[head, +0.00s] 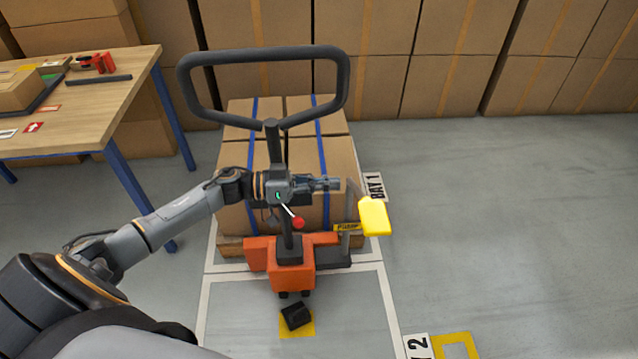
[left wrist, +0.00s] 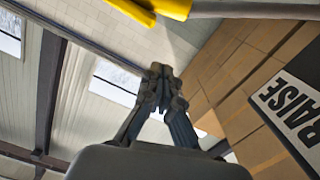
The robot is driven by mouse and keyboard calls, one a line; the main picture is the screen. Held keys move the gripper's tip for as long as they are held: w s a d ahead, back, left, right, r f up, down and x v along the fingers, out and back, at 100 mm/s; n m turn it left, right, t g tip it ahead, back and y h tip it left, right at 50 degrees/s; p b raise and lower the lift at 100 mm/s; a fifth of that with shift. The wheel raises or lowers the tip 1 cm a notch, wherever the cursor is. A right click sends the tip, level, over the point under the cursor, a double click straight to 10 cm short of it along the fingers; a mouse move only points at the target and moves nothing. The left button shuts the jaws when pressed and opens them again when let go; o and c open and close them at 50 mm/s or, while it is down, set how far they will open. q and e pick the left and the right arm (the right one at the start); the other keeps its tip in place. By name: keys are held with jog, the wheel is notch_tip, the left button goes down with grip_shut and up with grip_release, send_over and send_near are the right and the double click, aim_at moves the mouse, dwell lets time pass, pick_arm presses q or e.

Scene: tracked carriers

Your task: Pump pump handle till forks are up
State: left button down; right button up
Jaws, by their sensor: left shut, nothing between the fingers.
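An orange pallet jack (head: 272,256) with a tall black loop handle (head: 184,92) stands in front of a loaded pallet. A lever with a grey shaft and a yellow end (head: 375,217), which looks like the pump handle, is at its right side. Its yellow end also shows at the top of the left wrist view (left wrist: 172,8). My left gripper (head: 336,183) is shut and empty, up and left of the yellow end and apart from it. Its closed fingers show in the left wrist view (left wrist: 160,72). The forks are hidden under the load. My right gripper is not in view.
Strapped boxes (head: 340,160) sit on the pallet. A red knob (head: 298,223) is near my left wrist. A black block (head: 296,316) lies on a yellow floor mark. A table (head: 120,70) stands at left, stacked boxes behind. The floor at right is clear.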

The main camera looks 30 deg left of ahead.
pick_arm(q)
jog(key=w+d+f, duration=0.2)
jog(key=d+f, duration=0.2)
jog(key=d, duration=0.1)
jog(key=shift+w+d, duration=0.3)
jog(key=shift+d, duration=0.1)
jog(key=shift+s+d+f, duration=0.3)
jog(key=shift+s+f, duration=0.1)
jog(key=shift+f, duration=0.25)
jog(key=shift+s+d+f, duration=0.25)
jog(key=shift+s+f, duration=0.15)
jog(key=shift+f, duration=0.2)
